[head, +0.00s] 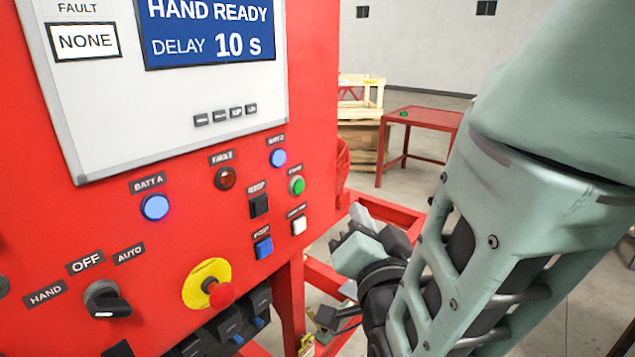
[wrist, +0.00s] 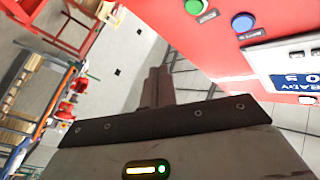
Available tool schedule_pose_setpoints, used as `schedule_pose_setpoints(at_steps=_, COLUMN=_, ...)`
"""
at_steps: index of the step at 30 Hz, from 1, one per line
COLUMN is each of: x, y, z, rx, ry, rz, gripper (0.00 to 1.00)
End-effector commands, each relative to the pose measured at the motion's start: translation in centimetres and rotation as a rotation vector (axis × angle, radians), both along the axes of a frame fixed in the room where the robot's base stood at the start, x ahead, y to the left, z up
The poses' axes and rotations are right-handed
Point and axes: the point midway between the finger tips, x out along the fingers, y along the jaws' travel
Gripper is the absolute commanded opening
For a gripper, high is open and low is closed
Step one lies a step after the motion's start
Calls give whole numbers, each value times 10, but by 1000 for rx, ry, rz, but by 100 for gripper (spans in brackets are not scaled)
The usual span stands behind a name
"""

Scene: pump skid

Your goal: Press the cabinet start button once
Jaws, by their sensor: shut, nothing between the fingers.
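The red cabinet (head: 215,115) fills the left of the head view. Its green button (head: 297,185), with a small label above it that seems to read START, sits near the cabinet's right edge. The green button also shows at the top of the wrist view (wrist: 194,6), partly cut off. My gripper (head: 362,222) is to the right of the cabinet, lower than the green button and apart from the panel. In the wrist view its fingers (wrist: 157,82) are together and empty, pointing past the cabinet's edge over the floor.
Near the green button are a blue lamp (head: 278,158), a black button (head: 259,205), a white button (head: 299,225) and a blue button (head: 263,247). A red emergency stop (head: 222,294) and a selector knob (head: 106,299) sit lower left. A red table (head: 430,122) stands behind.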

Motion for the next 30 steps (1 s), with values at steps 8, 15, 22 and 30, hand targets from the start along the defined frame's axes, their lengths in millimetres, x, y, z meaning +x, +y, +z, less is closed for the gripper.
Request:
schedule_pose_setpoints(at_steps=8, x=-1, y=-1, z=4, rx=4, ry=-28, rz=-7, gripper=0)
schedule_pose_setpoints(at_steps=15, x=1, y=2, z=4, rx=4, ry=-28, rz=-6, gripper=0)
schedule_pose_setpoints(at_steps=22, x=15, y=20, z=6, rx=4, ry=-27, rz=-5, gripper=0)
schedule_pose_setpoints(at_steps=30, x=38, y=49, z=6, rx=4, ry=-27, rz=-5, gripper=0)
